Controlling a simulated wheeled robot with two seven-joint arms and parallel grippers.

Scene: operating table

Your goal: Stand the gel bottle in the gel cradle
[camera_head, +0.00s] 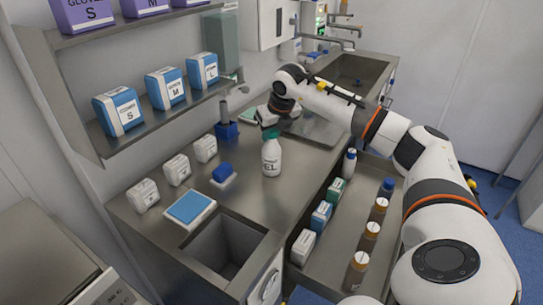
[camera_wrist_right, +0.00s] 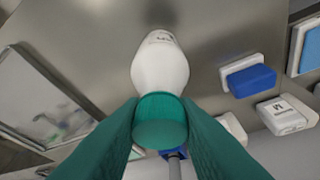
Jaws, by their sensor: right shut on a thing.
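The gel bottle (camera_head: 271,158) is white with a dark label and a green cap, and looks upright over the steel counter. My right gripper (camera_head: 268,131) is shut on its cap from above. In the right wrist view the bottle (camera_wrist_right: 160,65) extends away from the green fingers (camera_wrist_right: 160,118), which pinch the cap. I cannot tell whether the bottle's base touches the counter. A blue holder with a grey post (camera_head: 227,130) stands behind and left of the bottle; it may be the gel cradle, but I cannot tell for sure. My left gripper is out of view.
A blue block on a white base (camera_head: 222,174) and several small white boxes (camera_head: 176,169) stand left of the bottle. A blue pad (camera_head: 190,207) and an open bin (camera_head: 225,247) are nearer. A side tray (camera_head: 333,256) holds bottles and boxes. Shelves (camera_head: 160,115) overhang the left.

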